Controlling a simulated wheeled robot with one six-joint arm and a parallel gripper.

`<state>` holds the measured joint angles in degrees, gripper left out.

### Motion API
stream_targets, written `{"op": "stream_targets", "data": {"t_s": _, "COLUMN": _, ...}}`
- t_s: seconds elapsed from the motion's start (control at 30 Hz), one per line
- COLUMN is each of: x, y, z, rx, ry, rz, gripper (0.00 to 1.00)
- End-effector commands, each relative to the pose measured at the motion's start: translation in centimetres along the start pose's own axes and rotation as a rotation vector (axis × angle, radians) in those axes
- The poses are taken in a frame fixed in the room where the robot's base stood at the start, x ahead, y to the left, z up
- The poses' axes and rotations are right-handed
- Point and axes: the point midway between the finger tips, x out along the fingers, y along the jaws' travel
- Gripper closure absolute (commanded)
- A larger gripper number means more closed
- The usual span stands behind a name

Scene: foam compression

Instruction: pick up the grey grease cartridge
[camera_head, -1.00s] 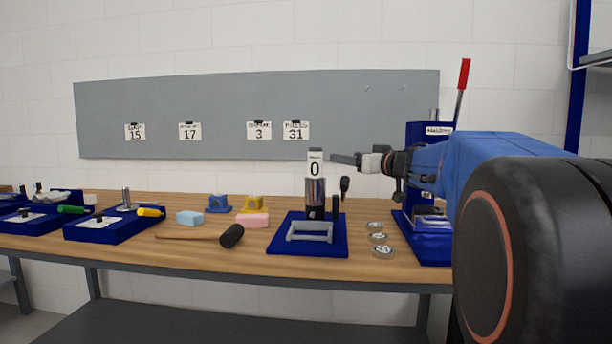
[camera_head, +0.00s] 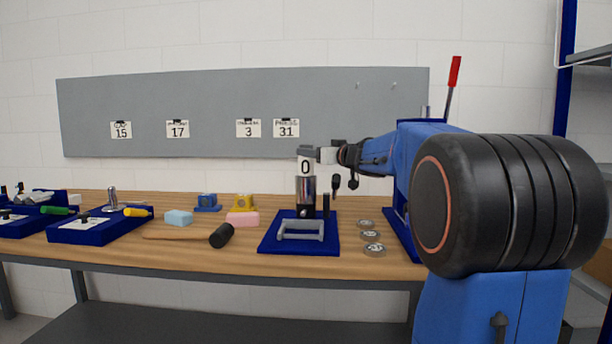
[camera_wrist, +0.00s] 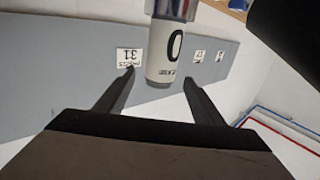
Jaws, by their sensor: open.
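The pale grey grease cartridge (camera_head: 306,161), marked 0, stands upright at the back of a blue tray (camera_head: 268,244). Its lower part meets a shiny metal cylinder (camera_head: 305,187) with a dark base. My gripper (camera_head: 318,155) is level with the cartridge's labelled part and comes in from the right. In the wrist view, which is turned over, the cartridge (camera_wrist: 163,55) lies between the two fingers of my open gripper (camera_wrist: 159,76). Gaps show on both sides of it. I cannot tell whether the fingertips reach past it.
A grey handle (camera_head: 301,229) lies on the blue tray's front. Several round tins (camera_head: 373,249) stand right of it. A black-headed mallet (camera_head: 221,236), a pink block (camera_head: 242,218) and a pale blue block (camera_head: 178,217) lie left. A red-handled press (camera_head: 454,72) stands behind my arm.

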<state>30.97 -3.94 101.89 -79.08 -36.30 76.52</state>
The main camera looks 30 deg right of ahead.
Motion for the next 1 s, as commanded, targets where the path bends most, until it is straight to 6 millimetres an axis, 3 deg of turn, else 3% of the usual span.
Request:
{"op": "stream_targets", "data": {"t_s": 0.17, "x": 0.9, "y": 0.0, "z": -0.1, "rx": 0.0, "ry": 0.0, "rz": 0.0, "gripper": 0.38}}
{"op": "stream_targets", "data": {"t_s": 0.5, "x": 5.1, "y": -0.1, "z": -0.4, "rx": 0.0, "ry": 0.0, "rz": -0.001, "gripper": 0.38}}
{"op": "stream_targets", "data": {"t_s": 0.73, "x": 5.2, "y": 0.0, "z": -0.5, "rx": 0.0, "ry": 0.001, "rz": 0.0, "gripper": 0.38}}
{"op": "stream_targets", "data": {"t_s": 0.97, "x": 5.2, "y": 0.0, "z": -0.5, "rx": 0.0, "ry": 0.0, "rz": 0.0, "gripper": 0.9}}
{"op": "stream_targets", "data": {"t_s": 1.0, "x": 5.2, "y": 0.0, "z": -0.5, "rx": 0.0, "ry": 0.001, "rz": 0.0, "gripper": 0.94}}
